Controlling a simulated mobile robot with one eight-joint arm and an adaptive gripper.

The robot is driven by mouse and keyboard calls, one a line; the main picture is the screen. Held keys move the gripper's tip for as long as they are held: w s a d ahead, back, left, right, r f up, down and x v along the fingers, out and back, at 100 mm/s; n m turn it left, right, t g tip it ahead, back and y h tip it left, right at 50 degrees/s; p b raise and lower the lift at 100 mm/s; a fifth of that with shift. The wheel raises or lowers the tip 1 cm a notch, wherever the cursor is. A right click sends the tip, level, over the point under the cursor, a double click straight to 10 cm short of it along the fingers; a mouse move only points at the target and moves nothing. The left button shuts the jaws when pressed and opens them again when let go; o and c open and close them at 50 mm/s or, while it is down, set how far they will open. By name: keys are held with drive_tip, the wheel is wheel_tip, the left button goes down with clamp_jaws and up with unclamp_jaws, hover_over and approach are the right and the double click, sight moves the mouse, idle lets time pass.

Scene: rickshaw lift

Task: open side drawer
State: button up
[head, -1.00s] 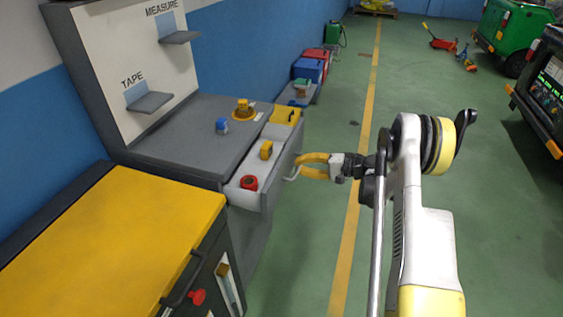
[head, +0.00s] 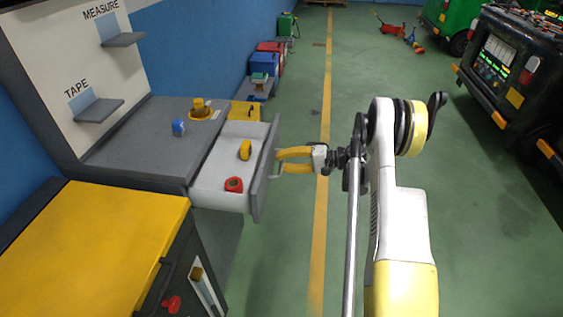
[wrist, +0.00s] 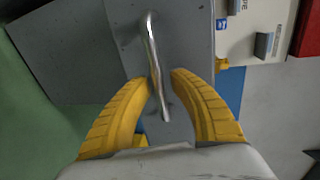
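The side drawer (head: 222,182) stands pulled out from the grey workbench (head: 145,142), its pale inside showing. A yellow tape measure (head: 245,150) and a red tape roll (head: 234,185) lie in it. Its metal bar handle (wrist: 153,50) is on the grey drawer front (head: 264,172). My gripper (head: 278,161) is at the drawer front from the right. In the wrist view its yellow fingers (wrist: 157,78) are spread, one on each side of the handle, with gaps showing beside the bar. Contact at the handle is not clear.
A yellow-topped cabinet (head: 105,240) stands nearest at left. A blue tape (head: 179,127) and a yellow item (head: 199,105) sit on the bench. Blue and red boxes (head: 263,63) line the wall. Green floor (head: 300,90) is clear at right, before a dark rickshaw (head: 510,75).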

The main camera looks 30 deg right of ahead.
drive_tip(key=shift+d, duration=0.1)
drive_tip(key=v, duration=1.2)
idle(0.4)
drive_tip(key=s+a+r+n+g+h, duration=0.2)
drive_tip(key=a+r+g+h, duration=0.3)
drive_tip(key=a+r, duration=1.2)
drive_tip(key=s+a+n+t+h, duration=0.1)
drive_tip(key=s+a+h, duration=0.1)
drive_tip(key=s, duration=0.5)
drive_tip(key=s+a+n+t+h, duration=0.1)
drive_tip(key=s+a+n+h, duration=0.1)
drive_tip(key=s, duration=0.5)
drive_tip(key=s+a+n+t+h, duration=0.1)
drive_tip(key=s+a+n+h, duration=0.1)
drive_tip(key=s+a, duration=0.3)
drive_tip(key=shift+s+a+h, duration=0.15)
drive_tip(key=shift+s+h, duration=0.65)
drive_tip(key=shift+s, duration=0.7)
